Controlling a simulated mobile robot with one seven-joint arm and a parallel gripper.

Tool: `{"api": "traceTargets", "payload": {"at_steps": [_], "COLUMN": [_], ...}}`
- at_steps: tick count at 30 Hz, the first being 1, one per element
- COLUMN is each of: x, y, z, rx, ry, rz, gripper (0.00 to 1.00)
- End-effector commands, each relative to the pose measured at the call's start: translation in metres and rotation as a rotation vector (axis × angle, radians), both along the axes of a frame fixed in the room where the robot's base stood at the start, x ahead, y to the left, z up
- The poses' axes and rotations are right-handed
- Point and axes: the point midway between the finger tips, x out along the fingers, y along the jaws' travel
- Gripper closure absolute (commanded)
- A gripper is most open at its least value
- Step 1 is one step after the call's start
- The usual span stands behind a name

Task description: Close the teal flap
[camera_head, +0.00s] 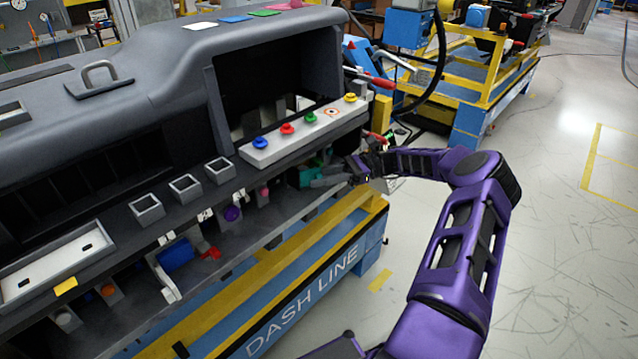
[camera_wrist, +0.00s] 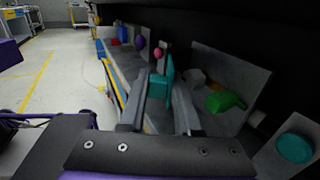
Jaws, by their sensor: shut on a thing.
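The teal flap (camera_head: 306,178) is under the right end of the dashboard's front ledge, partly hidden by my gripper (camera_head: 322,180). In the wrist view the teal flap (camera_wrist: 169,73) shows as a thin upright plate, seen nearly edge-on and standing out from the panel, with a teal block (camera_wrist: 157,87) on its left side. My gripper (camera_wrist: 161,80) has its two grey fingers on either side of this teal part and is shut on it. The exact contact is partly hidden by the fingers.
A green lever (camera_wrist: 226,101) is right of the fingers, and a round teal disc (camera_wrist: 295,148) is nearer at lower right. Purple (camera_head: 232,214) and pink knobs lie left along the lower panel. The button ledge (camera_head: 305,130) overhangs my gripper. Open floor (camera_head: 560,220) lies right.

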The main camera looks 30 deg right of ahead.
Motion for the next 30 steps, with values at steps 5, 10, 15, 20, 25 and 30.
{"api": "traceTargets", "payload": {"at_steps": [5,10,15,20,25,30], "x": [0.0013,0.0020,0.0019,0.0015,0.0012,0.0023], "y": [0.0012,0.0004,0.0005,0.0006,0.0007,0.0001], "z": [-0.0036,-0.0034,-0.0034,-0.0036,-0.0039,-0.0026], "rx": [0.000,0.002,0.003,0.004,0.004,0.003], "ry": [0.005,0.007,0.008,0.008,0.009,0.006], "rz": [0.073,0.104,0.115,0.117,0.117,0.113], "gripper": [1.00,1.00,1.00,1.00,0.63,0.43]}}
